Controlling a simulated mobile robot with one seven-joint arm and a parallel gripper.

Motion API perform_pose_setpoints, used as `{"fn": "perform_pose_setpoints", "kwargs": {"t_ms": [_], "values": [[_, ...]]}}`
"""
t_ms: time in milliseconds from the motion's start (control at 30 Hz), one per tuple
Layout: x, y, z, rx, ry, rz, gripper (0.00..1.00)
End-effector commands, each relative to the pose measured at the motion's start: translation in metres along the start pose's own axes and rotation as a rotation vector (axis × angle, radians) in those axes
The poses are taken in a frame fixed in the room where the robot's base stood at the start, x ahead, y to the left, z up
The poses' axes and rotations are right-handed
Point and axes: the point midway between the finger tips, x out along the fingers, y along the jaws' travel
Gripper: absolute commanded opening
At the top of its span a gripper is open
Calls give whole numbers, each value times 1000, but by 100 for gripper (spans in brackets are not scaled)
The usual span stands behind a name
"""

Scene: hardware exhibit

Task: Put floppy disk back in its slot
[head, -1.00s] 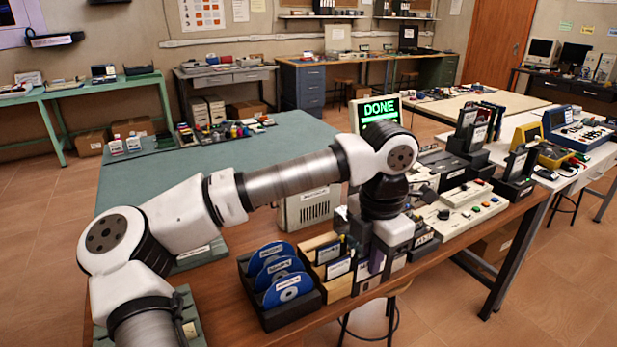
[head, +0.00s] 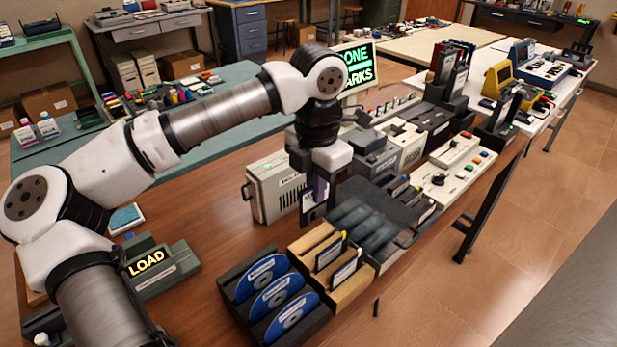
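My gripper (head: 318,190) is at the centre of the head view, pointing down, left of the dark slotted rack. It appears shut on a dark floppy disk (head: 311,212) with a pale label, held upright below the fingers; the fingers hide part of it. A wooden rack (head: 308,243) stands in front of it and holds upright dark disks with white labels (head: 346,272). Beside it, to the right, is a dark rack (head: 376,205) with several sloped slots. Which slot belongs to the held disk cannot be told.
A dark tray of blue discs (head: 232,291) stands at the front. A beige box (head: 272,186) is just left of my gripper. A control panel (head: 455,168) and dark holders (head: 497,128) are to the right. A green device (head: 165,270) reads LOAD. Bare tabletop lies at left centre.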

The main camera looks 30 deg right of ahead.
Motion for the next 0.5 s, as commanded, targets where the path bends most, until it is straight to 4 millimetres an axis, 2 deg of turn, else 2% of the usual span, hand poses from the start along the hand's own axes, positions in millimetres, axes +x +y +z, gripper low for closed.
{"fn": "perform_pose_setpoints", "kwargs": {"t_ms": [500], "values": [[47,0,0,0,0,-1,0]]}}
